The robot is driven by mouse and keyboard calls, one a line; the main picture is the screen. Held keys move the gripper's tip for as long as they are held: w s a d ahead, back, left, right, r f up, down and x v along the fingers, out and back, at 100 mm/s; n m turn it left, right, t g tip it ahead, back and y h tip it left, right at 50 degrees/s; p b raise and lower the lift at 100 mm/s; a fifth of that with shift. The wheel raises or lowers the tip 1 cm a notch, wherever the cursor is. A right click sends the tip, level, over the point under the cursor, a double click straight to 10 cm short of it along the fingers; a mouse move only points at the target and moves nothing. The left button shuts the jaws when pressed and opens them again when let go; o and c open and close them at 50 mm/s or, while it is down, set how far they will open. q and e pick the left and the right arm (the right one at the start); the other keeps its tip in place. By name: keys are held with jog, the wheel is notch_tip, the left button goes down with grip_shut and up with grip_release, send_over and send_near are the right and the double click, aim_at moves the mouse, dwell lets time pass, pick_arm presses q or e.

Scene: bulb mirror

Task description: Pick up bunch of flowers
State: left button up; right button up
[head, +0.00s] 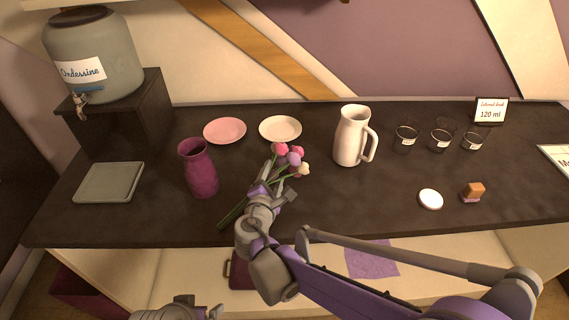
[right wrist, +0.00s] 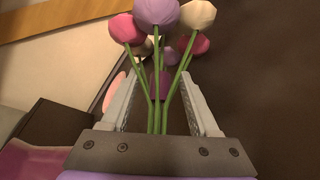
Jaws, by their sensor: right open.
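The bunch of flowers (head: 294,158) lies on the dark counter, with pink, purple and cream round heads and green stems. The stem ends come out at the lower left of my right gripper (head: 276,182). That gripper is open, with its fingers on either side of the stems. In the right wrist view the green stems of the flowers (right wrist: 158,100) run between the two fingers of the gripper (right wrist: 160,95), with gaps on both sides.
A magenta vase (head: 199,170) stands left of the flowers. A pink plate (head: 225,130) and a white plate (head: 280,129) lie behind. A white pitcher (head: 351,135) stands to the right, with several glasses (head: 440,138) beyond. A grey square tray (head: 110,182) lies at left.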

jog(key=shift+w, duration=0.2)
grip_shut()
dwell(0.4)
